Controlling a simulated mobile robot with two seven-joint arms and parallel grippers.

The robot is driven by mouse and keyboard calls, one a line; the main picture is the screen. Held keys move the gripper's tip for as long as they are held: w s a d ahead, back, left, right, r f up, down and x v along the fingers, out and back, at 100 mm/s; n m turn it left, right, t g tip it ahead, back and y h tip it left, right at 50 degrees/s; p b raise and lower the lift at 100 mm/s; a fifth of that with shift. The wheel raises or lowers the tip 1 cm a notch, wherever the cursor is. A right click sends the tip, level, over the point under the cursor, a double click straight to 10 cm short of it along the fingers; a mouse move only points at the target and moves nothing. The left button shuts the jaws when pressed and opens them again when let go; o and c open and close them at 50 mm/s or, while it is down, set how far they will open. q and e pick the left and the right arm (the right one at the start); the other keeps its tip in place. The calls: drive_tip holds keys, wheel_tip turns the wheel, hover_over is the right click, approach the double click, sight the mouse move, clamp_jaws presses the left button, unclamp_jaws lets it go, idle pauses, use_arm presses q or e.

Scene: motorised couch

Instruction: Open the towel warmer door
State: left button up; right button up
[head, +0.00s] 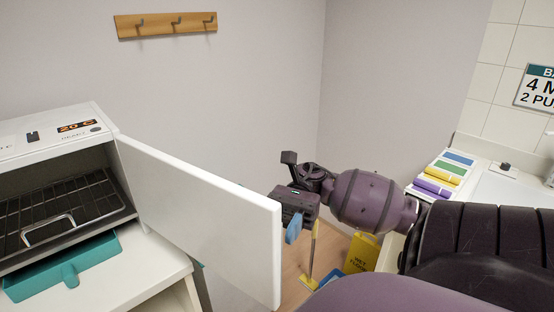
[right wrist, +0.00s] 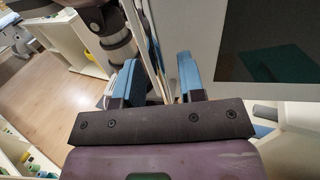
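The towel warmer (head: 50,135) is a white box at the left of the head view. Its door (head: 205,215) stands wide open, swung out to the right, and the inside with a wire rack (head: 65,205) shows. My right gripper (head: 292,229) is beside the door's free edge, to its right. In the right wrist view its two blue fingers (right wrist: 158,78) are spread apart. The door (right wrist: 225,25), with a dark panel, fills the upper right there, and its edge runs down near the gap between the fingers. I cannot tell whether they touch it. My left gripper is not in view.
A teal tray (head: 65,268) lies below the rack on the white cabinet (head: 145,268). A yellow wet-floor sign (head: 364,252) stands on the floor behind my right arm. Rolled towels (head: 440,180) lie on the right counter. A hook rail (head: 166,24) hangs on the wall.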

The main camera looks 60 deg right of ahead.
drive_tip(key=w+d+b, duration=0.1)
drive_tip(key=d, duration=0.8)
drive_tip(key=shift+w+d, duration=0.2)
drive_tip(key=shift+w, duration=0.1)
